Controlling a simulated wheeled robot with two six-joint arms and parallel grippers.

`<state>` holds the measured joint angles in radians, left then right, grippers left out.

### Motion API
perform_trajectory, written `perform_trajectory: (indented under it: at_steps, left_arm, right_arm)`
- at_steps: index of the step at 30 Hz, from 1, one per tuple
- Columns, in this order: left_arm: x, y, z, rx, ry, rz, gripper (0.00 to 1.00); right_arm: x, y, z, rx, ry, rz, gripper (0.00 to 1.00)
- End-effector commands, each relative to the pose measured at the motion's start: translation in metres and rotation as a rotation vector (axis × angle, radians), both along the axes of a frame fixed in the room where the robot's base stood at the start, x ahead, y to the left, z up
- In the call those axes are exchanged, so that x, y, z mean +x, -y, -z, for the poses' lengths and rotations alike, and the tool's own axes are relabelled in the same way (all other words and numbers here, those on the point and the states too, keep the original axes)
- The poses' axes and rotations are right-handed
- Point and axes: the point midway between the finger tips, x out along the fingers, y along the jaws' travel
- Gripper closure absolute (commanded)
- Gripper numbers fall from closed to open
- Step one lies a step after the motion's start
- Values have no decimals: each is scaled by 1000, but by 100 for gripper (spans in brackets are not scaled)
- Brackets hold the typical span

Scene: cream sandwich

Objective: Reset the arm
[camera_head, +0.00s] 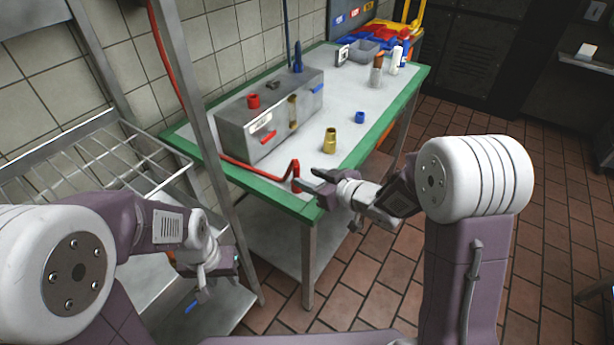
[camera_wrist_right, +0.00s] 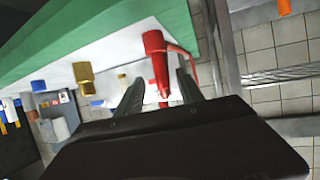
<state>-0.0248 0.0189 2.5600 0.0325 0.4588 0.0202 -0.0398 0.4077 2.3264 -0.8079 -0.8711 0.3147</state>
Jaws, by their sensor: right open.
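My right gripper (camera_head: 312,180) is open at the near corner of the green-edged table (camera_head: 416,78). Its two fingers (camera_wrist_right: 160,88) show in the right wrist view. A red nozzle (camera_head: 296,170) on a red hose stands at that corner, just beside the fingertips. In the right wrist view the red nozzle (camera_wrist_right: 156,60) appears between the fingers; I cannot tell whether they touch it. My left gripper (camera_head: 203,285) hangs low at the left, below the tabletop level, near the wire rack; its jaw opening is not clear.
A grey box (camera_head: 262,120) with coloured fittings stands on the table. A brass fitting (camera_head: 330,140) and a blue cap (camera_head: 360,117) stand right of it. Bins and bottles crowd the far end. A wire rack (camera_head: 110,160) and a metal post stand at the left. Tiled floor is open right.

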Motion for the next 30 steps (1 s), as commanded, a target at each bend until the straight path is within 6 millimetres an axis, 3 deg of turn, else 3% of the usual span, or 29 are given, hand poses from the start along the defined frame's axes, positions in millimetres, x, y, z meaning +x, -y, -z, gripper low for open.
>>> perform_trajectory:
  at_steps: [14,17,20,21,23,26,28,30]
  left_arm:
    - [0,0,0,0,0,0,64]
    - [0,0,-12,0,0,0,64]
    - [0,0,-35,0,0,0,64]
    - [0,0,-50,0,0,0,64]
    - [0,0,-59,0,1,0,64]
    - [0,0,-68,0,0,0,64]
    - [0,0,-72,0,0,0,64]
    - [0,0,-71,0,0,0,64]
  right_arm:
    - [0,0,0,0,0,0,56]
    - [2,1,-21,1,20,2,56]
    - [2,6,-74,12,76,31,56]
    - [3,25,-97,-2,61,119,56]
    - [-4,62,-93,-62,-32,273,56]
    - [-37,112,-67,-151,-244,474,56]
    - [-77,136,-41,-202,-434,577,56]
    - [-122,147,-15,-241,-628,637,56]
